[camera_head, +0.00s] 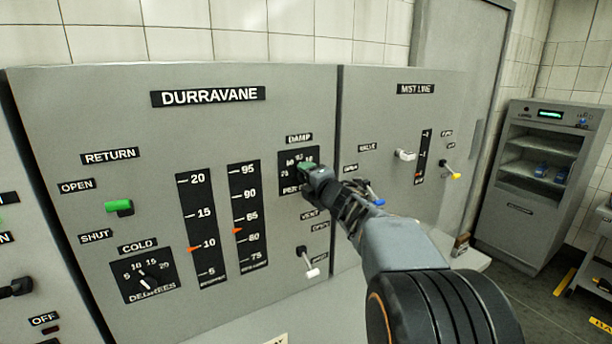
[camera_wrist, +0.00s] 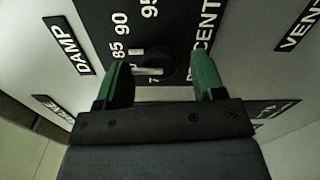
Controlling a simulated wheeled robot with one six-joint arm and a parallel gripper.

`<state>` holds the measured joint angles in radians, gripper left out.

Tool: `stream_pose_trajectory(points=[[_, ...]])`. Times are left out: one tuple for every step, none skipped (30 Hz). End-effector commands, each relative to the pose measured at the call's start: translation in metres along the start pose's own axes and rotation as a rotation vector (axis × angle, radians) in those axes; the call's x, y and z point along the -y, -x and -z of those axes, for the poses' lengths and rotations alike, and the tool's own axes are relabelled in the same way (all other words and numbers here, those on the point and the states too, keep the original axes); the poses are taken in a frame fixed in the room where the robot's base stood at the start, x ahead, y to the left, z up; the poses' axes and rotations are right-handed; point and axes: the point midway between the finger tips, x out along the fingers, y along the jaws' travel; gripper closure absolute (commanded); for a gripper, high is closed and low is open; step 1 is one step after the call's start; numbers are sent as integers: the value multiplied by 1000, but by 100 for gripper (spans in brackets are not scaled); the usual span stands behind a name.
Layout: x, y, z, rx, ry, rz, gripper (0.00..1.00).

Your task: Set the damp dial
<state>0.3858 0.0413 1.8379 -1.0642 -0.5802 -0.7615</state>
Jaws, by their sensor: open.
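The damp dial is a black plate (camera_head: 285,168) on the grey DURRAVANE panel, under the DAMP label (camera_head: 299,138). In the wrist view its dark round knob (camera_wrist: 158,66) with a light bar shows between the fingertips, with 85, 90 and 95 marked on the plate beside it. My gripper (camera_head: 308,170) is in front of the dial and hides much of it in the head view. In the wrist view my gripper (camera_wrist: 160,78) is open, with one green-tipped finger on each side of the knob. I cannot tell whether either finger touches it.
Below the dial is the VENT lever (camera_head: 311,267) with a white end. On the left are a green RETURN handle (camera_head: 119,207) and the COLD dial (camera_head: 148,275). The MIST LINE panel (camera_head: 385,110) is to the right, with a white-handled lever (camera_head: 405,155).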

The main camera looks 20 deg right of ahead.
Motion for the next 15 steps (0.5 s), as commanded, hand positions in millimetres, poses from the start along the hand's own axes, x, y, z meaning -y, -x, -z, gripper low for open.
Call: stream_pose_trajectory(points=[[-1,-4,0,-1,0,-1,38],[-1,-6,0,-1,-1,-1,38],[0,-8,0,-1,-1,0,38],[0,-9,0,-1,-2,0,38],[0,-10,0,-1,-2,0,38],[0,-11,0,-1,-1,-1,38],[0,-11,0,-1,-1,-1,38],[0,-12,0,-1,-1,-1,38],[0,-12,0,0,-1,-1,38],[0,-12,0,0,-1,-1,38],[0,-12,0,0,-1,-1,38],[0,-12,0,0,-1,-1,38],[0,-12,0,0,-1,-1,38],[0,-12,0,0,-1,-1,38],[0,-12,0,0,-1,-1,38]])
